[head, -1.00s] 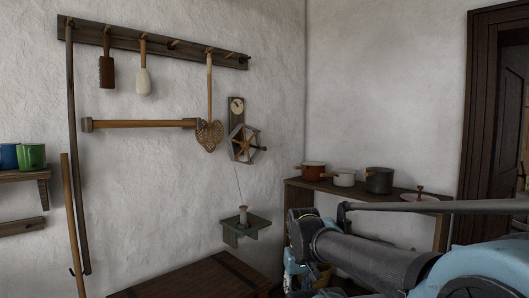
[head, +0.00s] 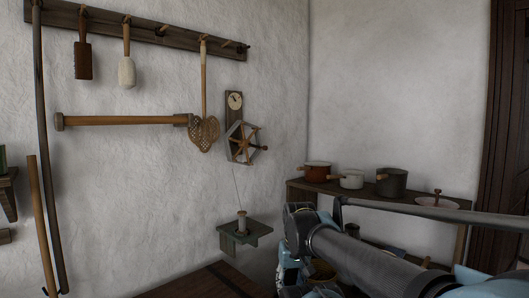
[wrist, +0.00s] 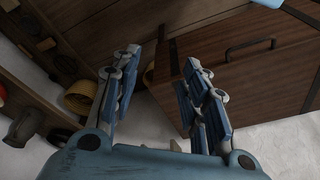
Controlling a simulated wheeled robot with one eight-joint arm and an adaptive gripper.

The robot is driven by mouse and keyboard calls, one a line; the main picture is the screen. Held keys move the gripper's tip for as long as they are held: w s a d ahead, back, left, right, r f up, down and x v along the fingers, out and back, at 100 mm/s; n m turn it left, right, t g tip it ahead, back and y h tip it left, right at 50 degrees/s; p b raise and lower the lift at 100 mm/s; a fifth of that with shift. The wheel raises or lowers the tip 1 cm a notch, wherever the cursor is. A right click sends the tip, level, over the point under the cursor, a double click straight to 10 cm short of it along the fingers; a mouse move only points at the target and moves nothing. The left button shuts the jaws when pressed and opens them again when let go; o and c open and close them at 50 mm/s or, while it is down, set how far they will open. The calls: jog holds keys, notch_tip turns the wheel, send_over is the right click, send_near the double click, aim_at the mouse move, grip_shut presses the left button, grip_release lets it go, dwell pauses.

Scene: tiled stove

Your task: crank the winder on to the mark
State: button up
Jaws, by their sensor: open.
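The winder (head: 242,143) is a wheel with wooden spokes on the wall, below a dial (head: 235,100) on a wooden board. Its crank handle (head: 262,148) sticks out at the right. The mark on the dial is too small to read. My gripper (wrist: 163,72) is open and empty in the wrist view, its two blue fingers apart. In the head view, my arm is low at the right, away from the winder.
A shelf (head: 300,190) with pots stands at the right, behind my arm. A dark wooden chest (head: 200,284) sits low below the winder, and its handle shows in the wrist view (wrist: 249,47). A rack (head: 145,28) with hanging tools is at upper left.

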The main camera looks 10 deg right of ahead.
jog(key=w+a+r+m+t+y, duration=0.2)
jog(key=w+a+r+m+y, duration=0.3)
jog(key=w+r+m, duration=0.45)
jog(key=m+t+y, duration=0.5)
jog(key=m+t, duration=0.5)
jog(key=m, duration=0.9)
send_near(266, 148)
jog(key=x, duration=1.1)
jog(key=shift+w+d+f, duration=0.15)
jog(key=shift+c, duration=0.2)
grip_shut()
